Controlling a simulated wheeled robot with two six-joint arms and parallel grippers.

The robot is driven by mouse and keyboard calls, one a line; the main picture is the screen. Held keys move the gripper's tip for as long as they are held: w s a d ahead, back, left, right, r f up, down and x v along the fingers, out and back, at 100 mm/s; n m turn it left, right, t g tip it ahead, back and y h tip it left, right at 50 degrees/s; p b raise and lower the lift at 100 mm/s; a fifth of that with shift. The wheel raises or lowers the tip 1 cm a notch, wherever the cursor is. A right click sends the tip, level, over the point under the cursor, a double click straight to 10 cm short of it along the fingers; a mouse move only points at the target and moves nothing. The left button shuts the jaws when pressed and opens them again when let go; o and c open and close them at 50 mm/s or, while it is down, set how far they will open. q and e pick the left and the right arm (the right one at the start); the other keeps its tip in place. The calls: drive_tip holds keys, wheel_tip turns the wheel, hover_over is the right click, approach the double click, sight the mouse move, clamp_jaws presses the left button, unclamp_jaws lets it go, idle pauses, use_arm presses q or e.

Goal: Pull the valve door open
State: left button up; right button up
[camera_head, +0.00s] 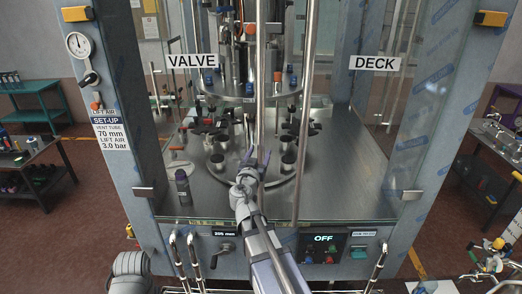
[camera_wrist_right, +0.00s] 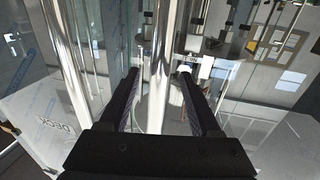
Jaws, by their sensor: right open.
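The valve door is the left glass door of the machine, marked by the VALVE label (camera_head: 192,61). Its long chrome handle bar (camera_head: 260,95) stands upright near the middle of the front. My right gripper (camera_head: 257,157) is at the lower part of this bar. In the right wrist view, the bar (camera_wrist_right: 159,70) passes between the two dark fingers of my open right gripper (camera_wrist_right: 158,75), with gaps visible beside it. Whether a finger touches it I cannot tell. The door appears closed. My left gripper is out of view.
The deck door, with its DECK label (camera_head: 375,63), has a second chrome bar (camera_head: 304,110) close on the right. Below are a control panel (camera_head: 322,249) and chrome rails (camera_head: 194,262). Side tables (camera_head: 38,160) stand left and right. A dark bottle (camera_head: 183,187) stands inside, behind glass.

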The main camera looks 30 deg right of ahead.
sight(260, 151)
drive_tip(key=x, duration=0.3)
drive_tip(key=shift+w+d, duration=0.1)
clamp_jaws()
idle(0.4)
idle(1.0)
